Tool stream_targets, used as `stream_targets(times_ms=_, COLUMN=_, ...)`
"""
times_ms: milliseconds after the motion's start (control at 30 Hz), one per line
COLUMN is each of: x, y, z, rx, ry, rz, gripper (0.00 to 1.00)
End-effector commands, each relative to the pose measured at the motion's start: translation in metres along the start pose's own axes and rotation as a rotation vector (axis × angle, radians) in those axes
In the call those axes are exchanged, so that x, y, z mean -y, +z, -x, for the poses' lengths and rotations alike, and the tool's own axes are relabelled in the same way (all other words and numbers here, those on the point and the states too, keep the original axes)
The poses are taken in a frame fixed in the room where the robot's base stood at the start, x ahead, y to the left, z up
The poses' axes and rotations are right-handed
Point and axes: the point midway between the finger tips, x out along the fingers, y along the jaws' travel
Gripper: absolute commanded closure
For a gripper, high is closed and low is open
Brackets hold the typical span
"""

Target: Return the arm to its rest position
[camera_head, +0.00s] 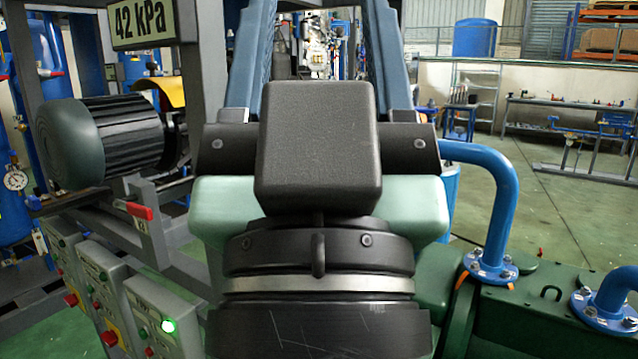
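My gripper (318,20) fills the middle of the head view, seen from behind and pointing away from the camera. Its black wrist body and flange are close to the lens. Two blue fingers rise from black mounts on either side, with a wide gap between them. The gripper looks open, and I see nothing held between the visible parts of the fingers. The fingertips are cut off by the top edge. The rest of my arm cannot be made out clearly.
At left are a 42 kPa display (140,23), a dark ribbed motor (115,140), a red-handled lever (133,210) and control boxes (160,318), one with a lit green lamp. At right, a bent blue pipe (503,200) joins dark green equipment (525,320). Open floor (570,215) lies beyond.

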Motion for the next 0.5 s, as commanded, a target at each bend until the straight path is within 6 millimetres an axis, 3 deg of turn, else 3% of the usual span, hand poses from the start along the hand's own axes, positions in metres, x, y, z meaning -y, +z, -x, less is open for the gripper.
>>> stream_targets(times_ms=33, x=0.0, y=-0.023, z=-0.024, rx=0.0, ry=0.0, rz=0.0, gripper=0.43)
stream_targets(times_ms=200, x=0.0, y=-0.058, z=-0.062, rx=0.0, ry=-0.001, rz=-0.001, gripper=0.43)
stream_targets(times_ms=500, x=0.0, y=-0.101, z=-0.107, rx=0.0, ry=-0.001, rz=-0.001, gripper=0.43)
